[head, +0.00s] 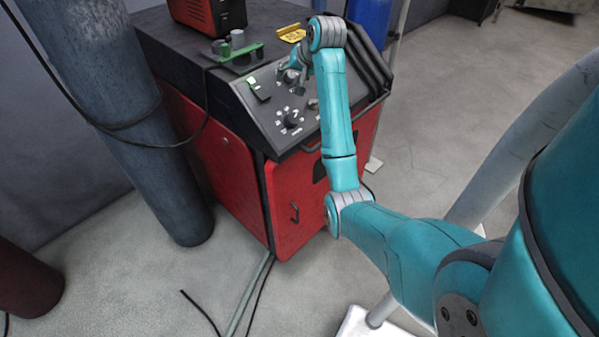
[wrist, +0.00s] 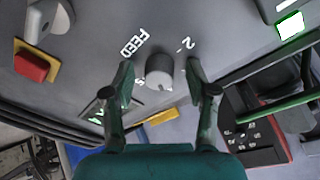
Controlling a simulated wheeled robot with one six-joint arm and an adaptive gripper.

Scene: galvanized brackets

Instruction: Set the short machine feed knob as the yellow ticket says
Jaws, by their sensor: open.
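The feed knob (wrist: 159,66) is a grey round knob on the dark panel, beside white "FEED" lettering and a "2" mark. A small pale mark shows near its lower edge in the wrist view. My gripper (wrist: 164,82) is open, with one finger on each side of the knob; I cannot tell whether either touches it. In the head view my gripper (head: 295,77) is at the upper part of the sloping panel and hides the knob there. The yellow ticket (head: 292,33) lies on the machine top behind the panel; its writing is too small to read.
The red machine (head: 232,170) has another knob (head: 290,118) low on the panel and a green-lit switch (head: 258,88). A red emergency button (wrist: 33,66) is left in the wrist view. A red box (head: 208,14) and a green fixture (head: 238,52) stand on top.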

